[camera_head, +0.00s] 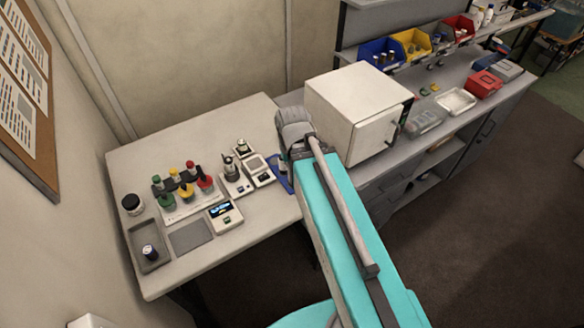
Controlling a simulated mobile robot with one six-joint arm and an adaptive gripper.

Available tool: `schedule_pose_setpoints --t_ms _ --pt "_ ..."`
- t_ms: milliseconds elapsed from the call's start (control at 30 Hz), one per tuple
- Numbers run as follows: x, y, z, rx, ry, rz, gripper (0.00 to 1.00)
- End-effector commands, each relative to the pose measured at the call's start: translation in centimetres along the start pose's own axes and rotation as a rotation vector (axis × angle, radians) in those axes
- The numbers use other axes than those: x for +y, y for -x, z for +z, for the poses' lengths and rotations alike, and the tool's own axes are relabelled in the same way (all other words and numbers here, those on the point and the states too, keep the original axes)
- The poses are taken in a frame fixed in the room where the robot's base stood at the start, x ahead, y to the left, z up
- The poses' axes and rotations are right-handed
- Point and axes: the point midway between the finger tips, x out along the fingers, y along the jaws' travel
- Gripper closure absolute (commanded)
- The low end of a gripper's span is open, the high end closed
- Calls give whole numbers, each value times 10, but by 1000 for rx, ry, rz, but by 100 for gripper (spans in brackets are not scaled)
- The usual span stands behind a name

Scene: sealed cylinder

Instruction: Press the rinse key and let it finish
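A small pale device with a lit dark display (221,210) stands near the front edge of the left table. Below its display are small marks that may be keys; I cannot tell which one is the rinse key. Two other small instruments stand behind it: one with a dark round top (229,166) and a pale flat one (258,170). My teal arm comes up from the bottom and ends in a grey joint right of these instruments. My gripper's fingers do not show; they are out of sight.
A rack of coloured bottles (183,190), a grey tray (149,248) holding a small vial (149,251), a dark flat pad (191,236) and a dark jar (131,204) share the table. A white boxy oven (345,105) stands right of my arm. The table's back is clear.

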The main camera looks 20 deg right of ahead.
Motion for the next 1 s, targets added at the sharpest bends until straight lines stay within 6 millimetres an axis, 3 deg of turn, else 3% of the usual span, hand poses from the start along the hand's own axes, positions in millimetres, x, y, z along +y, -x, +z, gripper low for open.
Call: schedule_pose_setpoints --t_ms 567,1000 --pt "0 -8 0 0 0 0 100" --pt "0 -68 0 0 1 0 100"
